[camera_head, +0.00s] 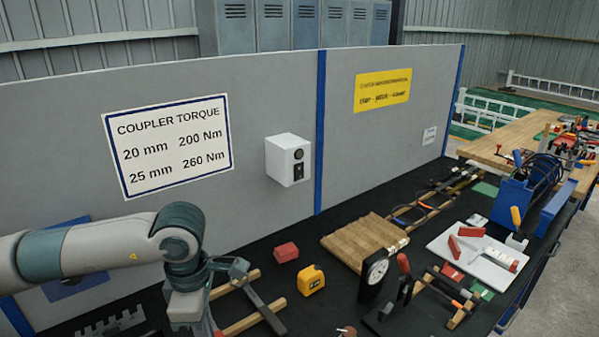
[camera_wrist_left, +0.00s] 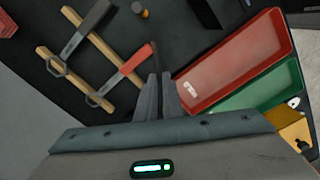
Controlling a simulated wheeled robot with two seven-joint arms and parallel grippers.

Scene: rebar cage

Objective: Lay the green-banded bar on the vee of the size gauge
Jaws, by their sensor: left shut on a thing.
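My left gripper comes in at the lower left of the head view (camera_head: 195,318), where its fingertips are cut off or hidden. In the left wrist view its fingers (camera_wrist_left: 157,92) are close together on a thin dark bar (camera_wrist_left: 155,55), seen nearly end-on. No green band shows on that bar, so I cannot tell if it is the green-banded one. My right gripper is not in view.
Wooden rails (camera_wrist_left: 95,55) carry two tools, one with a red handle (camera_wrist_left: 133,64). A red tray (camera_wrist_left: 235,65) and a green tray (camera_wrist_left: 262,97) lie to the right. A yellow block (camera_head: 311,280) and a red block (camera_head: 286,251) stand between the rails and the dial.

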